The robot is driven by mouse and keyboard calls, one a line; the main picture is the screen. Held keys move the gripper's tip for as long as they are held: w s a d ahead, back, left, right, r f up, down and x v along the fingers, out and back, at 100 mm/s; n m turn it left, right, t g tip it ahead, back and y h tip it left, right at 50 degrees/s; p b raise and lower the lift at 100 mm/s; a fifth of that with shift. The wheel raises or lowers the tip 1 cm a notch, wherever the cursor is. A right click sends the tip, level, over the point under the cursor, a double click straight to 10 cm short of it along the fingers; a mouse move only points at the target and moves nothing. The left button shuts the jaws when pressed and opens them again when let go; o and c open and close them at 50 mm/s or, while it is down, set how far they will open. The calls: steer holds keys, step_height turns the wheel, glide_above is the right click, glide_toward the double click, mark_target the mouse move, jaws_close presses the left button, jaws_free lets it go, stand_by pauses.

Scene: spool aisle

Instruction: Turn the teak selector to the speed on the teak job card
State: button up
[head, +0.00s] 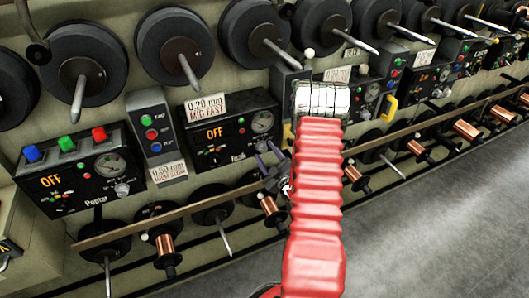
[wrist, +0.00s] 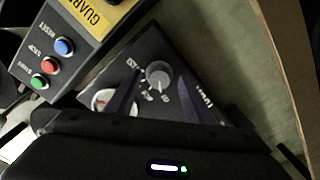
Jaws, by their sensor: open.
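The teak panel (head: 235,135) is a black box in the head view, with a lit orange OFF, a gauge and the name Teak. The job card (head: 206,107) on top of it reads 0.20 mm MID FAST. In the wrist view a round grey selector knob (wrist: 158,75) sits on a dark panel beside a gauge (wrist: 102,98), with small printed labels around it. I cannot read its setting. My gripper (wrist: 160,85) is open, its fingers on either side of the knob in this view; contact cannot be told. In the head view my gripper (head: 272,174) is near the panel's lower right.
The Poplar panel (head: 80,180) is at the left, also showing OFF. A button box (head: 157,130) stands between the panels. A button box with a yellow GUARD label (wrist: 65,45) is close by in the wrist view. Spools and a rail (head: 195,207) lie below; grey floor is clear at right.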

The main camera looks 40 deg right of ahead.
steer(key=shift+w+d, duration=0.2)
steer(key=shift+w, duration=0.45)
steer(key=shift+c, duration=0.3)
steer(key=c, duration=1)
